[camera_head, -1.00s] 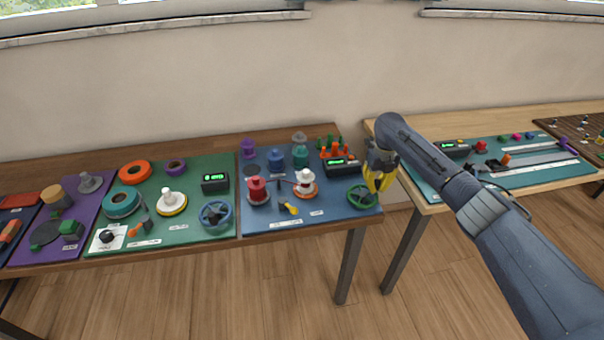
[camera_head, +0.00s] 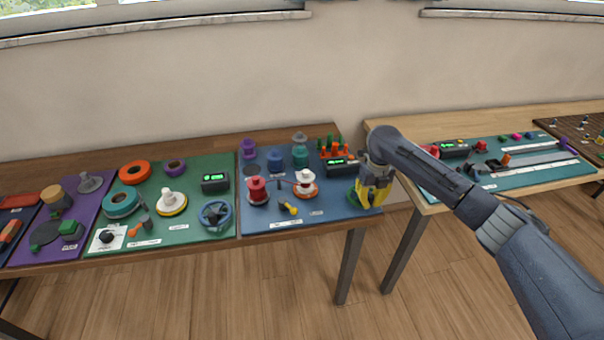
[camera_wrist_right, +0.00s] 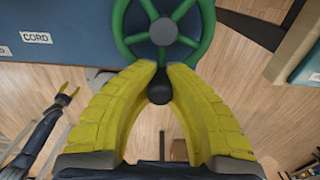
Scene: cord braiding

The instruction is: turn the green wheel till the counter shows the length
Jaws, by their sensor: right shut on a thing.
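The green wheel (camera_wrist_right: 163,30) lies flat at the right front corner of the blue board. In the right wrist view its rim, spokes and grey hub show; in the head view it is mostly hidden behind my right gripper (camera_head: 371,198). In the wrist view the yellow fingers of my right gripper (camera_wrist_right: 160,78) are closed around the wheel's dark handle knob (camera_wrist_right: 160,92) at the rim. The counter (camera_head: 340,167) stands behind the wheel with a lit green display, too small to read. My left gripper (camera_wrist_right: 68,93) shows small in the wrist view, away from the board, its fingers apart.
The blue board (camera_head: 335,217) also holds a red spool (camera_head: 257,190), a white-and-orange spool (camera_head: 305,184), a yellow-handled tool (camera_head: 289,208) and orange pegs (camera_head: 336,152). A green board with a blue wheel (camera_head: 215,216) lies to the left. A gap separates this table from the right one.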

